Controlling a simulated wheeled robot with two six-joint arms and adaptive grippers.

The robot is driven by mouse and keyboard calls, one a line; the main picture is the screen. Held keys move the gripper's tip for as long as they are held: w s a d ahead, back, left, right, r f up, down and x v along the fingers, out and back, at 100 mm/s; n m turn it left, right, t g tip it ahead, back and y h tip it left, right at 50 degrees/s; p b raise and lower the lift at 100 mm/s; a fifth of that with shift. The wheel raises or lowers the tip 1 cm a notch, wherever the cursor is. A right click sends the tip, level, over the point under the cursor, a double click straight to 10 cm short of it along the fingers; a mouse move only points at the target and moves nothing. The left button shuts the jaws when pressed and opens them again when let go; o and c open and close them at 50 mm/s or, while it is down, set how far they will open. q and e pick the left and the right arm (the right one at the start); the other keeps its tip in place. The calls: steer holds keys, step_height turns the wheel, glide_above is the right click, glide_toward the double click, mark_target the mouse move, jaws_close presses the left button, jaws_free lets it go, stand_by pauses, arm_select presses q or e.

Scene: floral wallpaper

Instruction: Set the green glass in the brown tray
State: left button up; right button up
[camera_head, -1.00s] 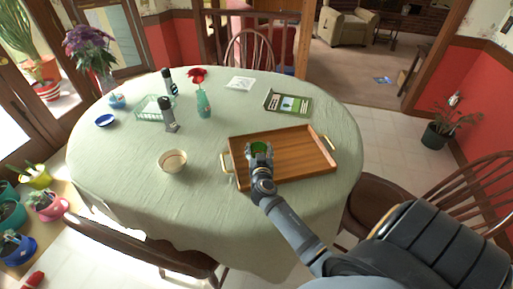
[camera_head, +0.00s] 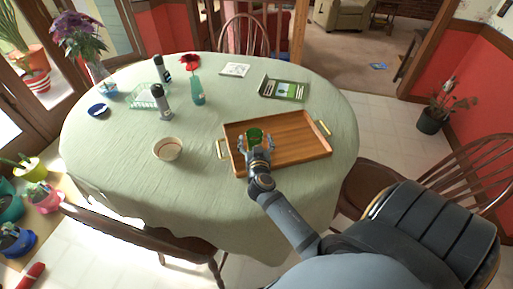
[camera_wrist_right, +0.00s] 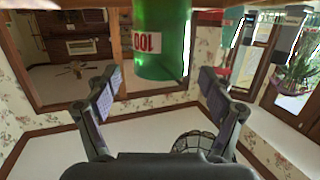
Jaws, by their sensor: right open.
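The green glass (camera_head: 255,134) stands in the left part of the brown wooden tray (camera_head: 309,151). My right gripper (camera_head: 257,146) is open at the near side of the glass, its fingers spread. In the right wrist view the green glass (camera_wrist_right: 162,40), with a white and red label, is in front of the open fingers (camera_wrist_right: 160,90) and apart from them. That view is turned over, so the glass hangs from the top edge and its other end is cut off. My left gripper is not in view.
The round table has a pale green cloth (camera_head: 110,170). A bowl (camera_head: 168,149) stands left of the tray. A teal vase with a red flower (camera_head: 197,92), a bottle (camera_head: 162,102), a glass basket (camera_head: 145,97) and a book (camera_head: 283,89) stand farther back.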

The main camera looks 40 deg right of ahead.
steer(key=b+v, duration=0.1)
steer(key=v, duration=0.7)
steer(key=shift+s, duration=0.3)
steer(key=shift+a, duration=0.15)
